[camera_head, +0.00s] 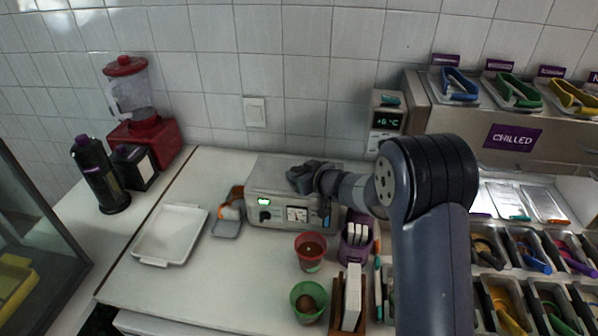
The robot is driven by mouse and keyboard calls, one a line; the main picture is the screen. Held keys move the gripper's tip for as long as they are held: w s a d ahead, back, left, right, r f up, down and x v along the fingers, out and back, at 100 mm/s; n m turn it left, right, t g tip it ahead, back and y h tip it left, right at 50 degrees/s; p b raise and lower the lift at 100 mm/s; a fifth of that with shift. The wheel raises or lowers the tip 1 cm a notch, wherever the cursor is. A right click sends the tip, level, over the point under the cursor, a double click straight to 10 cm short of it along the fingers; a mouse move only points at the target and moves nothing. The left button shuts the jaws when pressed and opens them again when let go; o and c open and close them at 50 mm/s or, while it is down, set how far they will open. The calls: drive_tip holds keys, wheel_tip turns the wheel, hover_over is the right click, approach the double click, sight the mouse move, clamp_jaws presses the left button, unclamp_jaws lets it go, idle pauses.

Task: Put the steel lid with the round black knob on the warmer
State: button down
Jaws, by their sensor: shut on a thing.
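The warmer (258,213) is a boxy steel unit with a lit green display and a dark knob on its front. It stands on the white counter against the tiled wall. My gripper (302,177) is over the right part of the warmer's top, reaching in from the right. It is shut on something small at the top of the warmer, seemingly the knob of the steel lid. The gripper hides the knob. The lid's edge cannot be told apart from the grey warmer top, so I cannot tell whether it sits flat.
A white tray (145,251) and a small grey dish holder (227,228) lie left of the warmer. A red cup (310,263), a green cup (300,312) and a purple holder (346,257) stand in front. Topping bins (499,301) fill the right. The left counter is clear in places.

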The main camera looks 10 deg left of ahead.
drive_tip(key=c, duration=0.9)
unclamp_jaws()
wheel_tip(320, 180, up, 5)
drive_tip(key=p, duration=0.5)
drive_tip(key=shift+r+p, duration=0.75)
drive_tip(key=shift+r, duration=0.35)
drive_tip(key=shift+f, duration=0.1)
